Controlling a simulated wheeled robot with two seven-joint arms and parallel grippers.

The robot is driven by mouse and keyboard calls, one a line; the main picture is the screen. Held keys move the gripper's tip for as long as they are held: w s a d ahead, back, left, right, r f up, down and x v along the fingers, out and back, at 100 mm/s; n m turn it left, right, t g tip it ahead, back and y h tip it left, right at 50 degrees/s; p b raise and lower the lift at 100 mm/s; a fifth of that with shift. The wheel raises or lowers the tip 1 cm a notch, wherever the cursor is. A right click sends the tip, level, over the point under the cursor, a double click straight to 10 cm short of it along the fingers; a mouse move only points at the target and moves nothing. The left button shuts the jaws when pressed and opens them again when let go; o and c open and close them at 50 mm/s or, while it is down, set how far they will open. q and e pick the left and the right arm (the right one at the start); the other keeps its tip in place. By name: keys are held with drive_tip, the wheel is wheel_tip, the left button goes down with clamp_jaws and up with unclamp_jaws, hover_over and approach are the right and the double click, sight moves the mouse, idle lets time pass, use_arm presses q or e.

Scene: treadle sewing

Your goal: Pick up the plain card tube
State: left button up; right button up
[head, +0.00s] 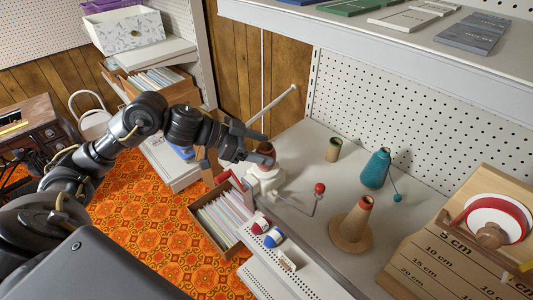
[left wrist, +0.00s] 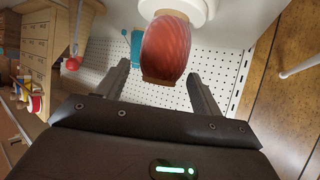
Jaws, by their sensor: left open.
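The plain card tube (head: 333,149) is a short brown cylinder standing upright on the white shelf near the pegboard in the head view. I cannot make it out in the left wrist view. My left gripper (head: 254,142) is open, to the left of the tube and apart from it. Its fingers are beside a reddish-brown wound spool (head: 264,151) on a white winder (head: 266,178). In the left wrist view the spool (left wrist: 171,48) shows between and beyond the open fingers (left wrist: 158,88); contact cannot be told. My right gripper is not in view.
A winder crank with a red knob (head: 319,188), a teal cone (head: 376,169) and a brown cone (head: 352,226) stand on the shelf right of my gripper. A wooden measuring board (head: 450,270) is at right. The upper shelf (head: 390,45) overhangs the back.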

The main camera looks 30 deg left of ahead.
use_arm(q)
drive_tip(key=shift+c, duration=0.4)
drive_tip(key=c, duration=1)
drive_tip(key=shift+r, duration=5)
